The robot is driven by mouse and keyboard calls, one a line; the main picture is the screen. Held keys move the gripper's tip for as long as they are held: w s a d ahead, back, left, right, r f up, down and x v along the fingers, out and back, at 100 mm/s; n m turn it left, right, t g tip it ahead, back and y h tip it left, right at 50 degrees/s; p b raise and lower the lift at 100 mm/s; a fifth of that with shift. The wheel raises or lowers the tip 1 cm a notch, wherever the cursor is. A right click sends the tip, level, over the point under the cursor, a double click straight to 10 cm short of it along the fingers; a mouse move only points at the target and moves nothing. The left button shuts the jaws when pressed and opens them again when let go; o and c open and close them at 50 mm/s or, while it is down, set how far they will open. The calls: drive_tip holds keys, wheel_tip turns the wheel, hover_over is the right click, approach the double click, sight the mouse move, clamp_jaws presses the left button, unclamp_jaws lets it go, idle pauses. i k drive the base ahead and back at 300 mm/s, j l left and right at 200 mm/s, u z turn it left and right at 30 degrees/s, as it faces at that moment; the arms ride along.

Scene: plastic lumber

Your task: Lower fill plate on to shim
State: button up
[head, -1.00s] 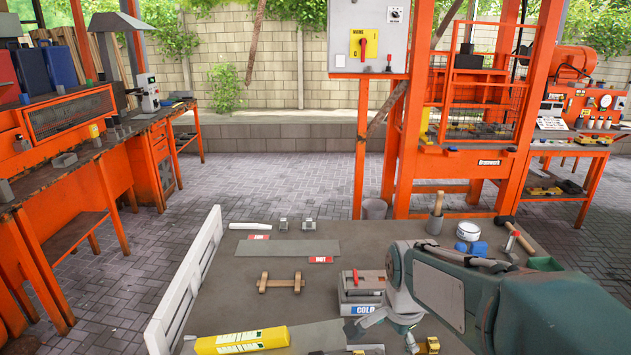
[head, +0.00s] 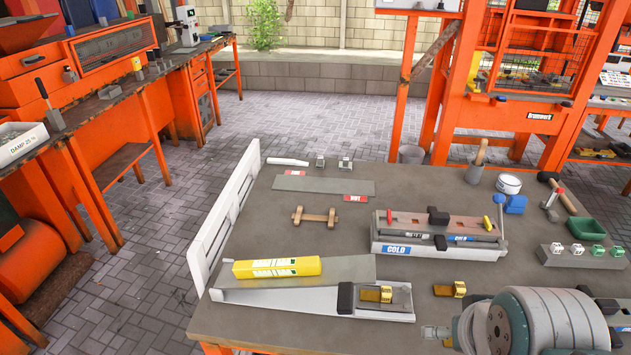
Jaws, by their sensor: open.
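No part is labelled fill plate or shim, so I cannot tell for certain which they are. A flat grey plate (head: 323,185) lies on the bench between two red labels. Another grey plate (head: 352,270) lies at the front, partly under a yellow block (head: 277,267). It rests against a long pale tapered piece (head: 285,298) with a black block and a brass piece (head: 376,293) at its right end. My gripper (head: 436,332) shows only in part at the lower right, left of my wrist, low near the bench's front. It is open and holds nothing visible.
A long fixture marked COLD (head: 440,240) stands at centre right. A small wooden piece (head: 315,216) lies left of it. A white panel (head: 225,215) edges the bench's left side. Bare bench (head: 265,225) shows at left.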

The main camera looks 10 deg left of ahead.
sight(344, 273)
drive_tip(key=k+j, duration=0.75)
